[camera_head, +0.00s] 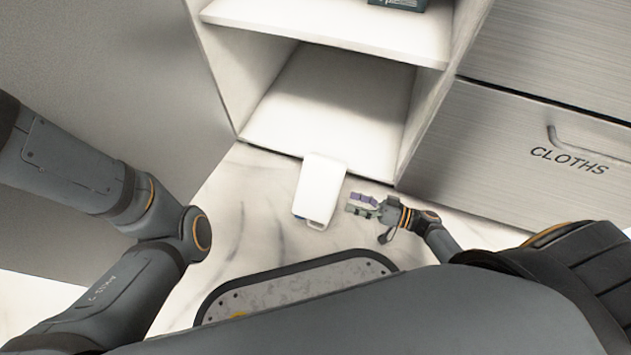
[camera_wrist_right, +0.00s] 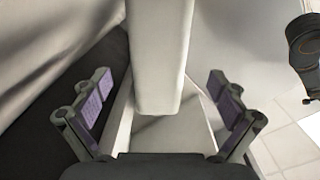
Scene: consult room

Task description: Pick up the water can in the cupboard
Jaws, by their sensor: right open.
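The water can appears to be the white, box-like object (camera_head: 320,188) at the front edge of the cupboard's low open compartment (camera_head: 325,105). It has a handle-like opening and a small blue patch at its near end. My right gripper (camera_head: 359,205) is just right of the can's near end, open and empty. In the right wrist view, a white upright part, likely of the can (camera_wrist_right: 160,60), shows between the spread fingers of my right gripper (camera_wrist_right: 160,88), with gaps on both sides. Contact is not visible. My left arm is at the left; its gripper is out of view.
A white shelf (camera_head: 335,27) overhangs the compartment, with a dark box (camera_head: 400,4) on it. A drawer front marked CLOTHS (camera_head: 540,150) is at the right. A grey panel (camera_head: 130,75) stands at the left.

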